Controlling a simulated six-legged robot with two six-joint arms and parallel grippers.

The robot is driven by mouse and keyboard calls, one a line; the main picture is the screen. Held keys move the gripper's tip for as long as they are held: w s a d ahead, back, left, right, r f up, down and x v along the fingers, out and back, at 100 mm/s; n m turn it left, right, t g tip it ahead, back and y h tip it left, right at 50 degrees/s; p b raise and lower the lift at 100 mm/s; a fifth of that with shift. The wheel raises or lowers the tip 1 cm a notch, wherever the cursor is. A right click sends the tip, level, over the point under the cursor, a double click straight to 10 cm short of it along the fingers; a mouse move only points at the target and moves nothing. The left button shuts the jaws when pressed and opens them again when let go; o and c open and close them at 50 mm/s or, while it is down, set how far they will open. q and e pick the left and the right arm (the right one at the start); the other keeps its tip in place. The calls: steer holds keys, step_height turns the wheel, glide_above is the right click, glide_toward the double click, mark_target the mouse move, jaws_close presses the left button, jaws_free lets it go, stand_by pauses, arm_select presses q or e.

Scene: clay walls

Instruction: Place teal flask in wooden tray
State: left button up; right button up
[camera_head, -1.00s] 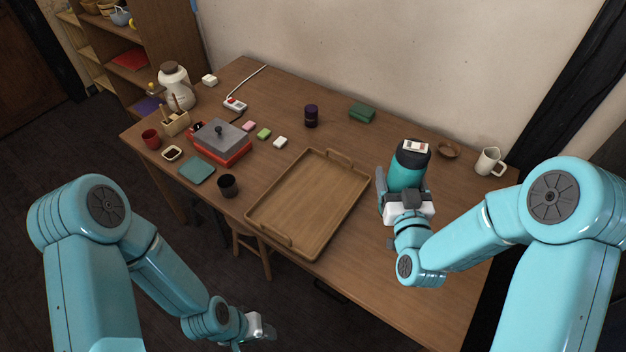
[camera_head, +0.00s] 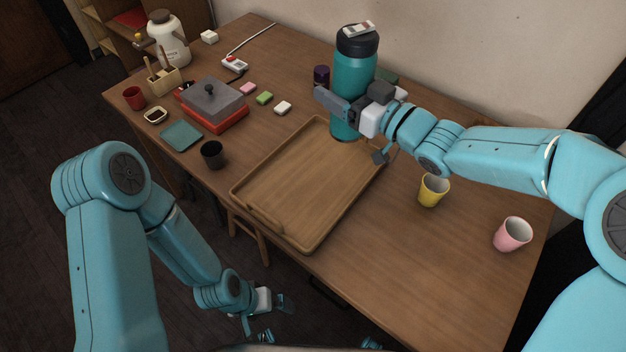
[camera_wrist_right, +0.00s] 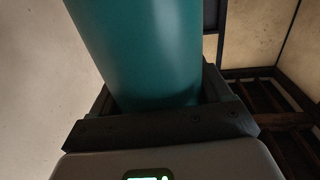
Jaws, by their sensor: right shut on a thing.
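The teal flask (camera_head: 354,72) has a dark cap with a small white and red item on top. My right gripper (camera_head: 345,106) is shut around its body and holds it upright, over the far right part of the wooden tray. The flask also fills the middle of the right wrist view (camera_wrist_right: 145,50), between the fingers. The wooden tray (camera_head: 290,190) lies empty on the table, with raised rims and a handle at each end. Whether the flask's base touches anything is hard to tell. My left gripper (camera_head: 275,302) hangs low beyond the table's front edge; its fingers are small and unclear.
A yellow cup (camera_head: 433,190) and a pink cup (camera_head: 512,234) stand right of the tray. A black cup (camera_head: 212,154) stands at its left. A red box with a grey lid (camera_head: 212,105), a teal mat (camera_head: 181,136) and a white jug (camera_head: 167,40) are farther left. A purple jar (camera_head: 321,76) stands behind.

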arm_select(q)
step_height(320, 180, down, 11)
steer(key=b, duration=0.8)
steer(key=shift+s+r+b, duration=0.15)
steer(key=shift+b, duration=0.25)
arm_select(e)
step_height(320, 180, down, 21)
steer(key=a+n+g+y, duration=0.1)
steer(key=a, duration=0.1)
steer(key=shift+a+r, duration=0.2)
steer(key=shift+a, duration=0.05)
steer(key=shift+f, duration=0.2)
steer(key=o, duration=1.3)
arm_select(q)
steer(key=shift+r, duration=0.15)
arm_select(e)
steer(key=shift+o, duration=0.2)
steer(key=v, duration=1.2)
steer(key=shift+r, duration=0.2)
steer(key=shift+w+d, duration=0.1)
